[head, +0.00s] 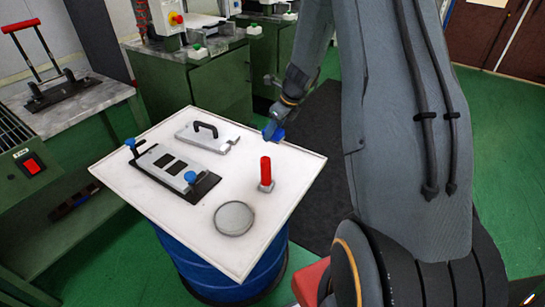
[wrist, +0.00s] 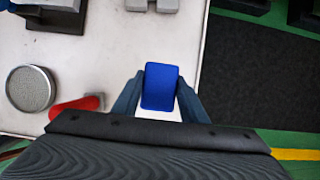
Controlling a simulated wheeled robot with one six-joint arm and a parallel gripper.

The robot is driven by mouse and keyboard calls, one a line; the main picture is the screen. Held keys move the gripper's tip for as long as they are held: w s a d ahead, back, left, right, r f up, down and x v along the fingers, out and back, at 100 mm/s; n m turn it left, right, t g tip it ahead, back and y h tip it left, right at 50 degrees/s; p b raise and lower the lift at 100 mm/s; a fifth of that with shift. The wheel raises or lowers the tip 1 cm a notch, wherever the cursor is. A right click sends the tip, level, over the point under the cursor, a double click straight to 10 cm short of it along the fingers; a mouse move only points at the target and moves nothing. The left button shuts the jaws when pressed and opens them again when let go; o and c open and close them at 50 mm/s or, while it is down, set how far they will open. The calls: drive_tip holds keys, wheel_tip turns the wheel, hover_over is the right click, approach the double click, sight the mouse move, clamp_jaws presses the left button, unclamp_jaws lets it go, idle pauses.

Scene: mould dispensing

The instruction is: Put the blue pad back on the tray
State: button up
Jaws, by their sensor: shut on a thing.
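The blue pad (wrist: 160,86) is held between the two fingers of my gripper (wrist: 160,98) in the wrist view. In the head view my gripper (head: 272,127) and the blue pad (head: 279,135) are at the right edge of the white tray (head: 305,165), near its far right corner. The gripper hides part of the pad there. In the wrist view the tray (wrist: 110,65) shows behind and beside the pad. I cannot tell whether the pad touches the tray.
On the tray are a red-handled stamp (head: 266,172), a round grey disc (head: 234,218), a plate with a black handle (head: 207,135) and a mould with blue knobs (head: 175,165). The tray sits on a blue barrel (head: 215,272). Green machines (head: 190,80) stand behind. Bare tray shows around the stamp.

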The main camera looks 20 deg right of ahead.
sight(270, 156)
wheel_tip(270, 156, down, 9)
drive_tip(key=shift+r+p, duration=0.1)
drive_tip(key=shift+p, duration=0.3)
drive_tip(key=o, duration=1.1)
